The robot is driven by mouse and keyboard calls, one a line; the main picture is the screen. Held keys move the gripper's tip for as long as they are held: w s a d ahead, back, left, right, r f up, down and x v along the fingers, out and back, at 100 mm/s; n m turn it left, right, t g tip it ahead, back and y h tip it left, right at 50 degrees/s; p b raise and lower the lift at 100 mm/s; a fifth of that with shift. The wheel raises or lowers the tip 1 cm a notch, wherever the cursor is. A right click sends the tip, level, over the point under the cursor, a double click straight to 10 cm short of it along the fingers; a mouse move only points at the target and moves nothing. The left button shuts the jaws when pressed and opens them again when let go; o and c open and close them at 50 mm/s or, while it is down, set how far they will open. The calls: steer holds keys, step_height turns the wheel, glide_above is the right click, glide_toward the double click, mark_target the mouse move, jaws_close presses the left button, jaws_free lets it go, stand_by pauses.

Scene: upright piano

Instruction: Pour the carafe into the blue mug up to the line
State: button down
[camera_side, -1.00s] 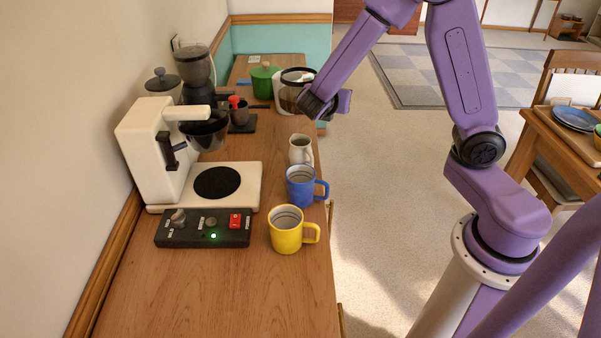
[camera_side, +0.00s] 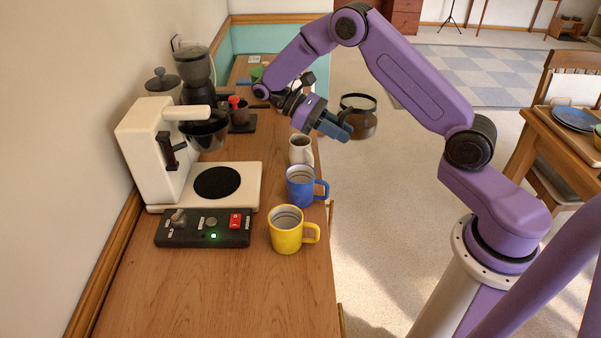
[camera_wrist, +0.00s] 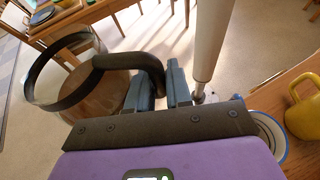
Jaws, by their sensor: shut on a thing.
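My gripper (camera_side: 334,128) is shut on the handle of the glass carafe (camera_side: 363,125), which has a black rim band and dark brown liquid. The carafe is in the air, off the counter's right edge, behind and to the right of the blue mug. In the wrist view my gripper (camera_wrist: 160,92) closes on the black handle, with the carafe (camera_wrist: 92,98) at left. The blue mug (camera_side: 299,188) stands upright on the counter, handle to the right. Rings show inside it, but I cannot tell which is the line. The wrist view shows part of its rim (camera_wrist: 279,132).
A white coffee machine (camera_side: 150,150) and a dark control box (camera_side: 200,228) are at left. The counter's front is clear.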

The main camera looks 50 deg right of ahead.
steer(key=w+a+r+m+t+y, duration=0.25)
steer(key=w+a+m+y, duration=0.45)
steer(key=a+m+y, duration=0.65)
steer(key=w+d+m+t+y, duration=0.2)
steer(key=w+d+m+t, duration=0.2)
steer(key=w, duration=0.4)
steer(key=w+d+f+m+t+y, duration=0.1)
steer(key=w+d+m+t+y, duration=0.2)
steer(key=w+t, duration=0.4)
steer(key=w+d+m, duration=0.1)
steer(key=w+m, duration=0.1)
steer(key=shift+w+m, duration=0.3)
steer(key=shift+m, duration=0.05)
steer(key=shift+d+y, duration=0.2)
steer(key=shift+y, duration=0.05)
steer(key=shift+s+r, duration=0.15)
